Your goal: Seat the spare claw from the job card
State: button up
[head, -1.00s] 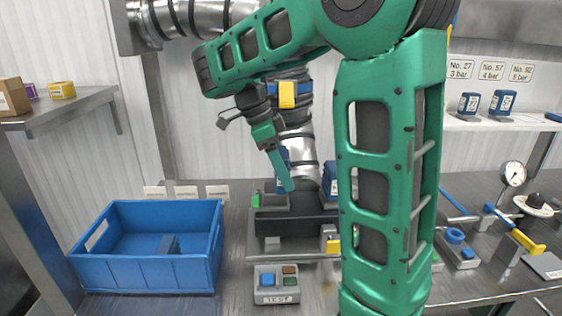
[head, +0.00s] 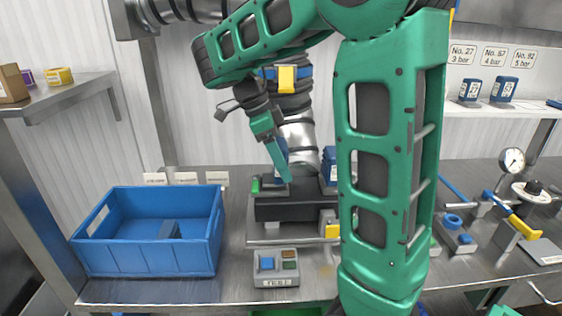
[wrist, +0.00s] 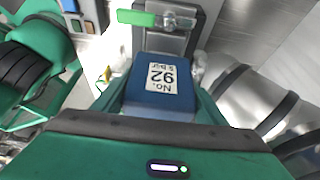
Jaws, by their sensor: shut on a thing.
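My gripper (head: 281,176) points down over the left side of a dark fixture (head: 295,209) on the bench. It is shut on a blue claw block (wrist: 150,88), whose white label reads No. 92, 5 bar, upside down in the wrist view. In the head view the held claw (head: 281,152) shows partly behind a green finger. I cannot tell whether its underside touches the fixture. A green lever (wrist: 136,17) on a grey latch lies just beyond the claw in the wrist view. A second blue claw (head: 329,165) stands at the fixture's right side, partly hidden by my arm.
A blue bin (head: 145,255) stands at left with a small block inside. Two blue claws (head: 470,90) (head: 503,90) stand on the right shelf under number signs. A gauge (head: 511,160) and yellow-handled valve (head: 524,228) are at right.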

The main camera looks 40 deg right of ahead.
aim_at(283, 142)
jog(key=shift+f, duration=0.6)
dwell(1.1)
jog(key=o, duration=2)
jog(key=shift+r, duration=0.1)
jog(key=shift+w+r, duration=0.1)
jog(key=shift+r, duration=4.3)
